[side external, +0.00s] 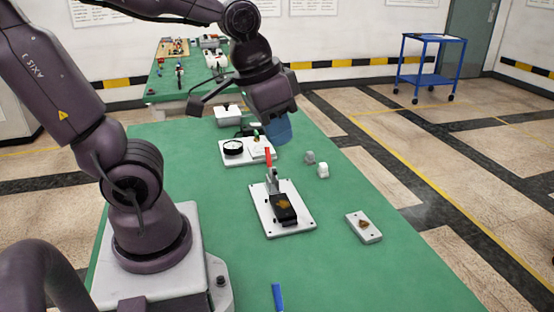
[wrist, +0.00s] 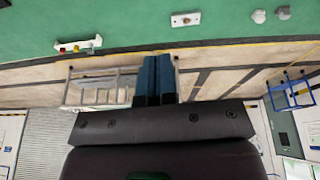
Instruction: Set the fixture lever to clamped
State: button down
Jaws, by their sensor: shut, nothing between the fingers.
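The fixture (side external: 301,222) is a white plate on the green table in the side view, with a black block on it. Its lever (side external: 268,158) has a red handle standing roughly upright at the plate's far end. My gripper (side external: 280,138) hangs beyond and above the lever in the picture, apart from it. In the wrist view my gripper (wrist: 157,62) shows two dark blue fingers pressed together with nothing between them. I cannot make out the fixture's lever in the wrist view.
A dial gauge (side external: 233,147) on a white plate stands beyond the fixture. Two small pale blocks (side external: 323,170) (side external: 310,157) and a small white plate (side external: 364,228) lie to its right. A blue item (side external: 277,297) lies at the front. Green table (side external: 400,275) is clear at front right.

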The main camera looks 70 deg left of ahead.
aim_at(268, 157)
jog(key=w+a+f+n+g+y, duration=0.1)
jog(key=w+a+f+n, duration=0.2)
jog(key=a, duration=0.5)
jog(key=w+a+f+n+g+y, duration=0.2)
jog(key=w+a+f, duration=0.3)
jog(key=a, duration=0.4)
jog(key=w+a+f+n+g+y, duration=0.2)
jog(key=w+a+f+n, duration=0.2)
jog(key=a, duration=0.5)
jog(key=shift+w+n, duration=0.6)
jog(key=shift+w, duration=0.45)
jog(key=s+a+f, duration=0.5)
jog(key=a+f, duration=0.1)
jog(key=f, duration=0.4)
